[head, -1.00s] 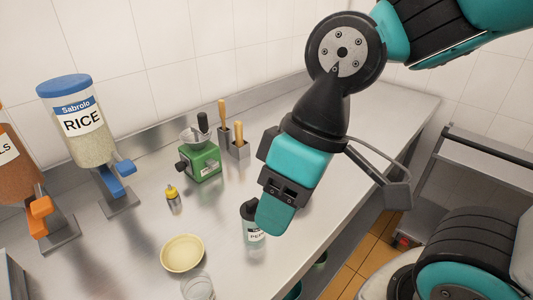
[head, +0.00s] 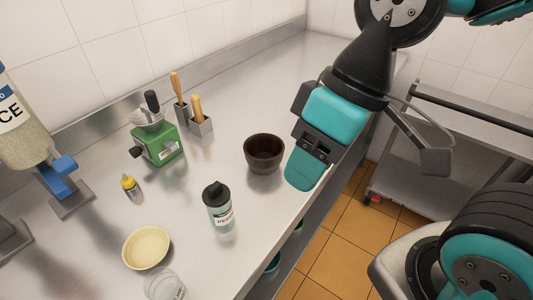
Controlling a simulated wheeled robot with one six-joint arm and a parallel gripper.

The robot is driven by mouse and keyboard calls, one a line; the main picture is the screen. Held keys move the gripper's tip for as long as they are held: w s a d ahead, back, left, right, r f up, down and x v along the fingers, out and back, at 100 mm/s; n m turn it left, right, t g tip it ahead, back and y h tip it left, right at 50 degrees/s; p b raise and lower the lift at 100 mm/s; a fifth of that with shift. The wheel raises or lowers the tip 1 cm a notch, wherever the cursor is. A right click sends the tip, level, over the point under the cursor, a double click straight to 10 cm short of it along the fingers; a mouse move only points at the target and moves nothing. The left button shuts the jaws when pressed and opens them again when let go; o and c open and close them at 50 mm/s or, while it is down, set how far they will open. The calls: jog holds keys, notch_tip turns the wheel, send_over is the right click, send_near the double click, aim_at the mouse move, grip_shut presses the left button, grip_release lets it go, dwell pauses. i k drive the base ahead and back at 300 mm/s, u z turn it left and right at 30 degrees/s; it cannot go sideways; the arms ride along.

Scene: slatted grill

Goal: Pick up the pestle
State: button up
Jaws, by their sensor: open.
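I cannot pick out a pestle for certain in the head view. A dark brown bowl (head: 264,153), like a mortar, stands on the steel counter; no pestle shows in it. Two tan-handled tools (head: 178,88) and (head: 197,108) stand upright in small steel holders at the back, and I cannot tell if either is a pestle. My gripper (head: 303,172) is open, to the right of the brown bowl and near the counter's front edge.
A pepper shaker (head: 218,208), a cream bowl (head: 146,248), a clear glass (head: 164,285), a small yellow-capped bottle (head: 131,187) and a green grinder (head: 158,146) stand on the counter. A rice dispenser (head: 25,125) is at left. A steel cart (head: 460,140) stands at right.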

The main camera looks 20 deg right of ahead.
aim_at(195, 99)
jog(key=k, duration=1)
jog(key=z, duration=0.7)
jog(key=i, duration=2.25)
jog(key=u, duration=2.9)
